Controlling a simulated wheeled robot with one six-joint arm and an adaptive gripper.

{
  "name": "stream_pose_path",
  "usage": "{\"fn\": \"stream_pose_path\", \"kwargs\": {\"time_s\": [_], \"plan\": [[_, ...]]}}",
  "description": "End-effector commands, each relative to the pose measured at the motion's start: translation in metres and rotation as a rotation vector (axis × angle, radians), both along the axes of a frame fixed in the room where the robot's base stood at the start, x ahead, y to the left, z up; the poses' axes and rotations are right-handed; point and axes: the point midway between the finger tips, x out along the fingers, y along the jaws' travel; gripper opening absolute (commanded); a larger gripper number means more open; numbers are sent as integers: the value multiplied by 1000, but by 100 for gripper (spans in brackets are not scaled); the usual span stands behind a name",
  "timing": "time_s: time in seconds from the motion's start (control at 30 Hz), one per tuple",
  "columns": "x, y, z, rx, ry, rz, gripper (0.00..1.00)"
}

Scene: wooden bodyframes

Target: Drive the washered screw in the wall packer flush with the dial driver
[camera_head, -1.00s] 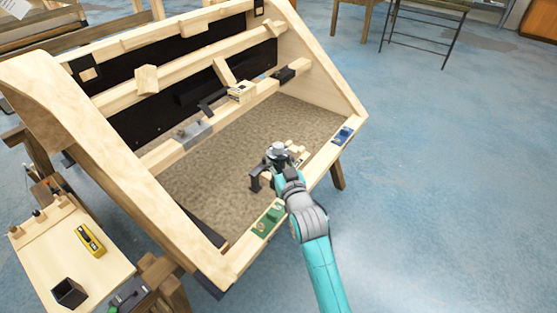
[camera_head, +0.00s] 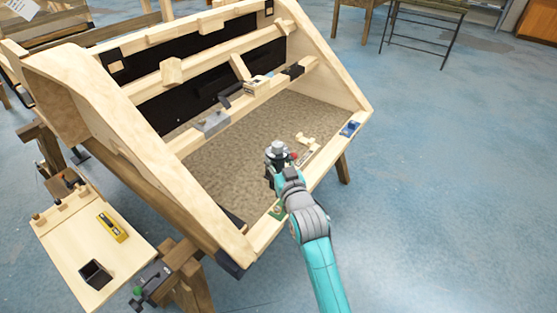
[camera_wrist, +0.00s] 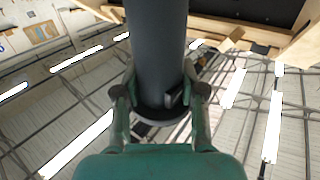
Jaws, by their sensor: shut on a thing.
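My gripper (camera_wrist: 160,100) is shut on a thick dark grey cylinder (camera_wrist: 160,45), which looks like the dial driver. In the head view the driver (camera_head: 277,151) shows a pale round top and a dark body, roughly upright above the front rail of the wooden frame (camera_head: 262,232). Its lower end is hidden by my gripper and arm. A green block (camera_head: 277,213) on the front rail is partly covered by my arm. A blue piece (camera_head: 349,129) sits farther right on the same rail. I cannot make out the washered screw or tell which piece is the wall packer.
Small pale wooden pieces (camera_head: 305,138) and a red spot (camera_head: 294,155) lie just beyond the driver. A grey block (camera_head: 212,123) is on the middle rail. A side table (camera_head: 80,250) at lower left holds a yellow tool (camera_head: 112,226) and dark box (camera_head: 95,272).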

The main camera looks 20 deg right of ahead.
Motion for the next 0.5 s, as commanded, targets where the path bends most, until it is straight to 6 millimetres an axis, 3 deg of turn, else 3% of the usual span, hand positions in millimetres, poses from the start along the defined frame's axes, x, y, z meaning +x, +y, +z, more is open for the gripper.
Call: {"fn": "stream_pose_path", "kwargs": {"time_s": [0.5], "plan": [[0,0,-7,0,-2,0,0]]}}
